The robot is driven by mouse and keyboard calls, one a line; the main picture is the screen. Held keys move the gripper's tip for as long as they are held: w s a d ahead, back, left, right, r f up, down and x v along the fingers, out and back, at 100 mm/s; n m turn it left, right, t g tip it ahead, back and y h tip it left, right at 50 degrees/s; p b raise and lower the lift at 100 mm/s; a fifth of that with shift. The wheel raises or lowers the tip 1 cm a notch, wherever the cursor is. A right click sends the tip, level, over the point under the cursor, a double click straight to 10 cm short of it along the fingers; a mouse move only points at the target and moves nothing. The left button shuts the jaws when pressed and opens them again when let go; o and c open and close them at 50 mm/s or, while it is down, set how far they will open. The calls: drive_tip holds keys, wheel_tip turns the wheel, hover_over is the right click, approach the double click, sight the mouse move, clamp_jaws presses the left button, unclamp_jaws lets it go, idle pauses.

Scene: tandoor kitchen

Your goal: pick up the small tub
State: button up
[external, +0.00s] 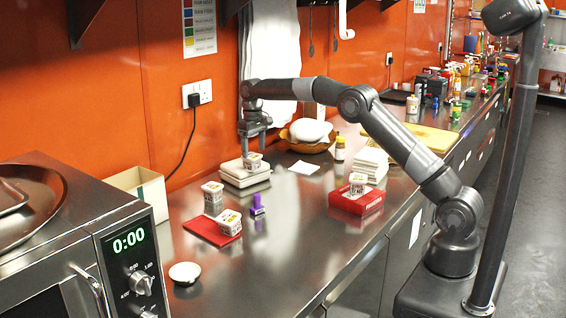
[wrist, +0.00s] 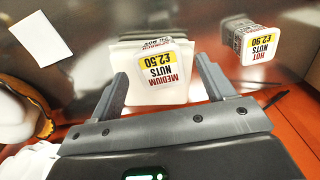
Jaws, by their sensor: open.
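Several small white tubs with printed labels stand on the steel counter. Another tub (wrist: 255,42), labelled "HOT NUTS £2.90", is to the right in the wrist view. Other tubs stand by the red mat (external: 212,192), on the mat (external: 229,222), and on a red box (external: 357,182).
A wooden bowl (external: 310,147) with a white item stands behind, close to my gripper. A white sheet (external: 304,168), a purple object (external: 257,204), a stack of white squares (external: 371,162) and a small white bowl (external: 185,272) are around. The front counter middle is clear.

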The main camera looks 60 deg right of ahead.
sight(254, 156)
drive_tip(key=shift+d+f, duration=0.1)
drive_tip(key=shift+f, duration=2.9)
drive_tip(key=c, duration=1.1)
drive_tip(key=shift+o, duration=0.2)
drive_tip(key=shift+r, duration=0.1)
wheel_tip(254, 156, up, 4)
drive_tip(key=shift+f, duration=0.1)
drive_tip(key=s+d+r, duration=0.3)
drive_tip(key=d+r, duration=0.1)
drive_tip(key=d, duration=0.2)
drive_tip(key=s+d+r, duration=0.3)
drive_tip(key=s+d, duration=0.1)
drive_tip(key=d, duration=0.2)
drive_tip(key=w+a+f, duration=0.2)
drive_tip(key=a, duration=0.1)
drive_tip(key=w+a+f, duration=0.2)
drive_tip(key=a, duration=0.1)
drive_tip(key=w+a+f, duration=0.2)
drive_tip(key=a, duration=0.1)
drive_tip(key=shift+w+f, duration=0.35)
drive_tip(key=shift+w, duration=0.05)
drive_tip(key=shift+f, duration=2)
